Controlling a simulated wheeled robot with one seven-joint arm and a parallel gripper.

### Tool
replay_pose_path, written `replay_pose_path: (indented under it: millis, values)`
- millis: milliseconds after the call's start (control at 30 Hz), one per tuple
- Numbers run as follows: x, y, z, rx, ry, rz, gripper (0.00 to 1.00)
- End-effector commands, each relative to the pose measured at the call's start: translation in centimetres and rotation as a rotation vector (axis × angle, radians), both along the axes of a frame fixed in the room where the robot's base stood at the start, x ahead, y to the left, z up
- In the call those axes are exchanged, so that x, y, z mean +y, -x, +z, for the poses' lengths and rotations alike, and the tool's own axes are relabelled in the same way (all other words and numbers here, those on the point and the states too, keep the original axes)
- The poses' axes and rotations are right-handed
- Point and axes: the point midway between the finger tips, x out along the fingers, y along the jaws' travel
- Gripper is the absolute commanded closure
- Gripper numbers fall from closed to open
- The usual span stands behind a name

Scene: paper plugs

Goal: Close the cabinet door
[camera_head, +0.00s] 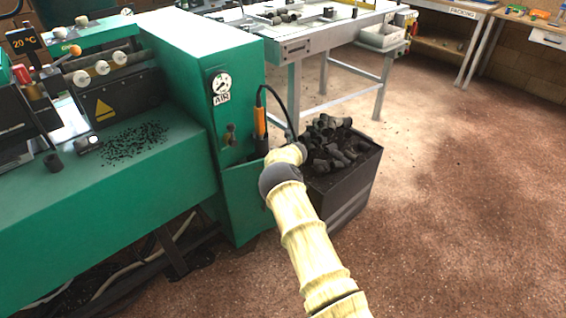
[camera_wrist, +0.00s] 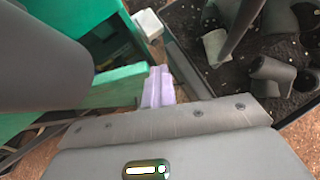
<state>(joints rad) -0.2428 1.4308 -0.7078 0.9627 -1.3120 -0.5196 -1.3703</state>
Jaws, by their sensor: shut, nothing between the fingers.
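The green cabinet (camera_head: 237,90) with the AIR gauge stands at the end of a green machine. A lower green panel, which looks like its door (camera_head: 243,195), stands out from the front; my arm partly covers that area. In the wrist view the door's edge (camera_wrist: 115,88) shows as a green strip, with a dark gap behind it, so it looks ajar. My gripper (camera_wrist: 158,86) has lilac fingers, shut and empty, beside the right end of this strip. Whether they touch it I cannot tell. In the head view my arm hides the gripper.
A dark bin (camera_head: 340,185) full of grey plugs stands close right of the cabinet and my gripper. An orange-handled tool (camera_head: 260,122) on a black cable hangs at the cabinet's side. A metal-legged table (camera_head: 320,38) stands behind. Open brown floor (camera_head: 460,220) lies to the right.

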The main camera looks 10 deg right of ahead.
Motion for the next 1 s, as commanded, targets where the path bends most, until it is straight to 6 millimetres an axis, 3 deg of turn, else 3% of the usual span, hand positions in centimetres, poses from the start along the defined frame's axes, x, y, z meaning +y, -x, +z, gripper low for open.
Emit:
replay_pose_path:
  millis: [33, 467, 700, 900, 1000]
  values:
    - [1.9, 0.0, -0.1, 0.003, -0.019, 0.03, 1.0]
    - [1.5, 0.1, -0.1, 0.002, -0.021, 0.025, 1.0]
    - [1.6, 1.2, -0.1, 0.004, -0.018, 0.028, 1.0]
    - [-0.6, 2.8, -0.4, 0.002, -0.013, 0.008, 1.0]
    - [-1.4, 3.7, 1.0, 0.0, -0.013, 0.001, 1.0]
